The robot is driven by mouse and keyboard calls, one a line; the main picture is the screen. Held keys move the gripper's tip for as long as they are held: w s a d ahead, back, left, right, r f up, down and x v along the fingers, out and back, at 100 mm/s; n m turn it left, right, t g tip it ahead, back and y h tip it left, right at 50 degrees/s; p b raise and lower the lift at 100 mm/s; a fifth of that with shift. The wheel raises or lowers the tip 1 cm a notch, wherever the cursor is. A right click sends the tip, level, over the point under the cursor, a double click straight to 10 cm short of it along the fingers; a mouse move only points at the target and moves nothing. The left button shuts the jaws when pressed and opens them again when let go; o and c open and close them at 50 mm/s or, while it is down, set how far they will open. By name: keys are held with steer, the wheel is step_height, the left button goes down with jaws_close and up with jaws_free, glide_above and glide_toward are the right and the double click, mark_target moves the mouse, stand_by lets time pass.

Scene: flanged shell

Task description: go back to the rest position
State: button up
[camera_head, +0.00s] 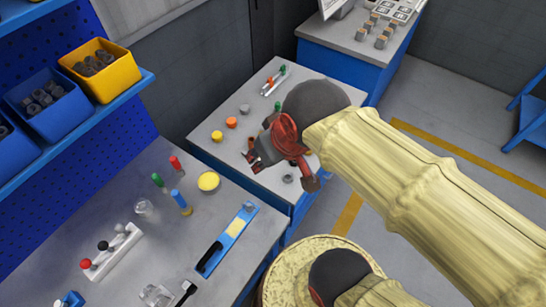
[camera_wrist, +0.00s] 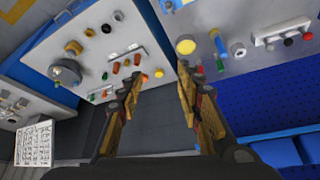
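My gripper (camera_head: 281,168) is over the middle bench (camera_head: 212,139) in the head view, with my sleeved arm reaching in from the lower right. In the wrist view my gripper (camera_wrist: 160,78) shows two fingers spread well apart with nothing between them. It is open and empty. A grey round flanged part (camera_wrist: 66,73) sits on a light bench surface at the left of the wrist view. My arm hides part of the middle bench in the head view.
The near bench holds a blue tray (camera_head: 227,240), a yellow round piece (camera_head: 208,181), upright coloured pieces and a white block with knobs (camera_head: 110,250). A blue shelf (camera_head: 100,117) with bins (camera_head: 102,70) is at left. Open floor (camera_head: 440,115) lies at right.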

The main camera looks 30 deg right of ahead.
steer(key=shift+s+d, duration=0.35)
steer(key=shift+s, duration=0.35)
step_height(320, 180, down, 4)
steer(key=b, duration=0.3)
steer(key=shift+r+b, duration=0.15)
steer(key=shift+b, duration=0.2)
